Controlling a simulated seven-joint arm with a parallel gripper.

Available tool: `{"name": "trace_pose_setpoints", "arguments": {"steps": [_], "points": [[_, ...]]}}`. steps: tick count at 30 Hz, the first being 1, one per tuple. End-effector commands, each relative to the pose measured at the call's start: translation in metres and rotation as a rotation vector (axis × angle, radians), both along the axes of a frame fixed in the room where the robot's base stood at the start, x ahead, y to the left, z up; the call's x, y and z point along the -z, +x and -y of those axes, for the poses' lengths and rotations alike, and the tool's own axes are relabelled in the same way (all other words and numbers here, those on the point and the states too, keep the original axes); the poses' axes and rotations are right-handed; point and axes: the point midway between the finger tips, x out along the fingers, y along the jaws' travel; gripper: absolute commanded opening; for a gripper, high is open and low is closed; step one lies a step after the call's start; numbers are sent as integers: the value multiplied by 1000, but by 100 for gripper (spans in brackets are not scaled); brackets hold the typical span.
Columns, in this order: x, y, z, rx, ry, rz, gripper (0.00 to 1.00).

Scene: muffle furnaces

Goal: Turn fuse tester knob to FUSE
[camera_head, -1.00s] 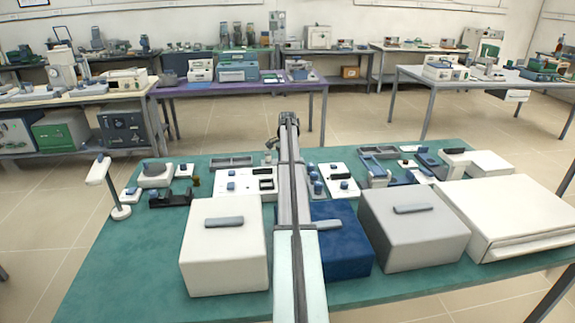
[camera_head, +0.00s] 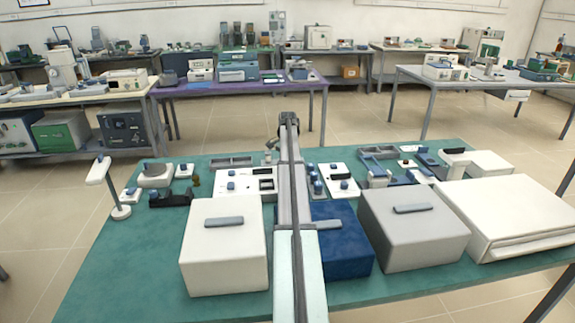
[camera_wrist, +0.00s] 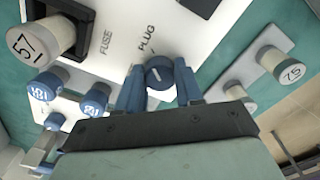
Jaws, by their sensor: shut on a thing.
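The fuse tester knob (camera_wrist: 158,72) is a small round blue knob with a white pointer line, in the middle of the wrist view. It sits on a white panel (camera_wrist: 120,22) beside the printed words PLUG and FUSE, with PLUG the nearer word. I cannot tell exactly which word the line points to. My gripper (camera_wrist: 160,84) has one blue finger on each side of the knob and is shut on it. In the head view my arm hides the gripper and the knob.
In the wrist view, several blue knobs (camera_wrist: 95,98) and a cylinder marked 57 (camera_wrist: 28,42) are at left. A cylinder marked 75 (camera_wrist: 284,66) is at right. In the head view, white (camera_head: 222,255), blue (camera_head: 345,250) and grey (camera_head: 415,232) boxes stand in front on the green table (camera_head: 130,270).

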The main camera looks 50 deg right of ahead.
Motion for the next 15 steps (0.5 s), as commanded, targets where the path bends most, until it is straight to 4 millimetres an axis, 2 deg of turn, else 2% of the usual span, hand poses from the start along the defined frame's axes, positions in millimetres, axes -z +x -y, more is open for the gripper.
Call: {"name": "trace_pose_setpoints", "arguments": {"steps": [8, 15], "points": [[0, 0, 0, -139, 0, 1, 5], [0, 0, 1, -354, 0, 1, 5]]}}
